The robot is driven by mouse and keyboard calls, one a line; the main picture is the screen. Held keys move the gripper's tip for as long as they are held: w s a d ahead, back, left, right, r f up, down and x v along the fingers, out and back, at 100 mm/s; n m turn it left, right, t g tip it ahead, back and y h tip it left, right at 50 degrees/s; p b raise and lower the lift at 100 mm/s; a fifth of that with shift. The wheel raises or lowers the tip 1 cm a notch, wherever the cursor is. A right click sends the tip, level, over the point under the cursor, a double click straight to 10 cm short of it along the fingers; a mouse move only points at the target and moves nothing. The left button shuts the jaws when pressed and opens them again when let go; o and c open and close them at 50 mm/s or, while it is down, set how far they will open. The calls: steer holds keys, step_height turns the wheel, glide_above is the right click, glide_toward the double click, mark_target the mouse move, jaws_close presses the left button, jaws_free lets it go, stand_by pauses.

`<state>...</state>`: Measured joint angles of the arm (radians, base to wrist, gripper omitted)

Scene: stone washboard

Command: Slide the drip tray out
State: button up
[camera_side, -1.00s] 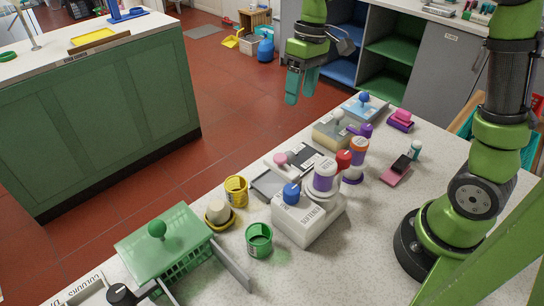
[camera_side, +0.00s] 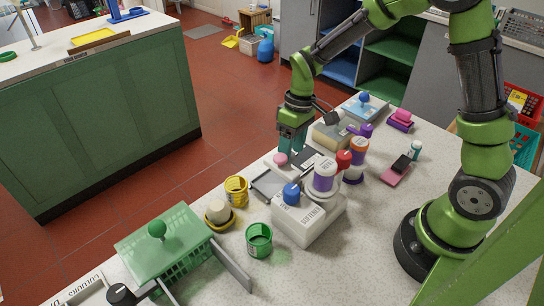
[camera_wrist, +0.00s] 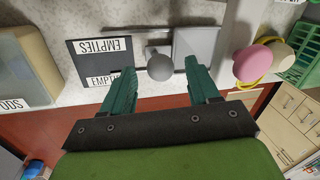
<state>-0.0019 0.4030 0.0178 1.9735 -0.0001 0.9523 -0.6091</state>
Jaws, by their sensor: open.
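A low grey tray (camera_side: 268,184) lies near the table's floor-side edge, beside the white dispenser block (camera_side: 300,220); I take it for the drip tray. In the wrist view its flat grey surface (camera_wrist: 197,42) shows next to a dark panel (camera_wrist: 88,58) marked EMPTIES, and a round grey knob (camera_wrist: 160,66) stands beside it. My gripper (camera_side: 292,152) is low over the table edge behind the pink knob (camera_side: 280,159). In the wrist view its teal fingers (camera_wrist: 160,72) are open and spread on either side of the grey knob. I cannot tell whether they touch it.
A cream box (camera_wrist: 22,70) stands to the left. A yellow cup (camera_side: 236,190), green cup (camera_side: 259,240) and green basket (camera_side: 165,245) are nearby. Beyond the edge is open floor.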

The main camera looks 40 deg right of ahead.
steer(key=shift+a+f, duration=0.15)
steer(key=shift+f, duration=0.65)
steer(key=shift+c, duration=0.3)
